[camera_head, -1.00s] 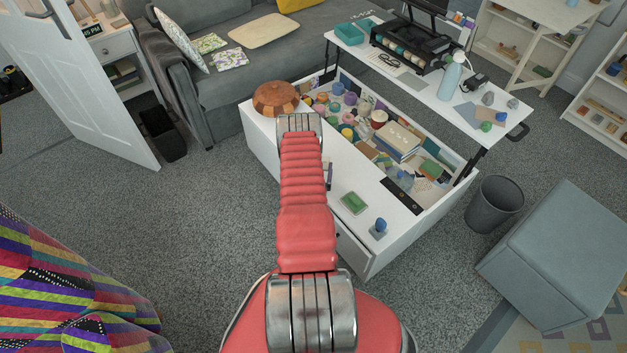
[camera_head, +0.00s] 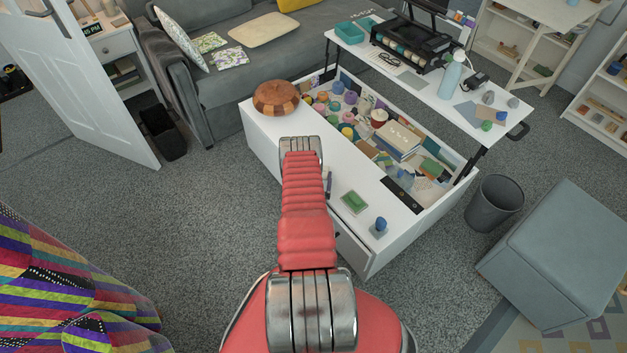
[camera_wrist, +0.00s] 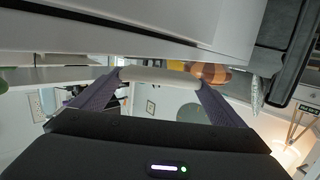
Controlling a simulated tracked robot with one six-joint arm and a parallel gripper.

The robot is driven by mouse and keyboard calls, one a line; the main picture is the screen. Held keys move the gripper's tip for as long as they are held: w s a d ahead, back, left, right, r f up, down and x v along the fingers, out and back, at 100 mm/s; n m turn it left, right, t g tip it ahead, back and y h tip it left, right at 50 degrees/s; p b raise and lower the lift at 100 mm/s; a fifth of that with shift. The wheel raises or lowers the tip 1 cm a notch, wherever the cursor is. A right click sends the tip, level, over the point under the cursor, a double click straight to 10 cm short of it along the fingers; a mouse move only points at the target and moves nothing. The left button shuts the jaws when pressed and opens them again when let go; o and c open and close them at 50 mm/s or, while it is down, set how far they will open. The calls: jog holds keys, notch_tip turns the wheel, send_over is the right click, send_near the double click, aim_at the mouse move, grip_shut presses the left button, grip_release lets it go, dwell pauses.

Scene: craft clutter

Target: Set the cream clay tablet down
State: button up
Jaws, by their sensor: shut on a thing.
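My gripper (camera_wrist: 160,77) shows in the wrist view, its two dark purple fingers shut on the cream clay tablet (camera_wrist: 160,74). The tablet is a pale, thin slab seen edge-on, spanning between the fingertips. It lies close to the white panel of the coffee table in that view; whether it touches I cannot tell. In the head view my red arm reaches toward the left part of the white coffee table (camera_head: 262,126). My gripper and the tablet are hidden there behind the arm.
A round wooden piece (camera_head: 276,98) stands on the table's left end. A green pad (camera_head: 354,203) and a blue-topped item (camera_head: 380,225) lie near its front right. The open compartment holds crowded craft supplies. A raised top (camera_head: 415,83) is behind. White surface is clear beside my arm.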

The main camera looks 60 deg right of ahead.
jog(key=shift+f, duration=1)
jog(key=shift+f, duration=0.1)
jog(key=o, duration=0.9)
jog(key=v, duration=1.2)
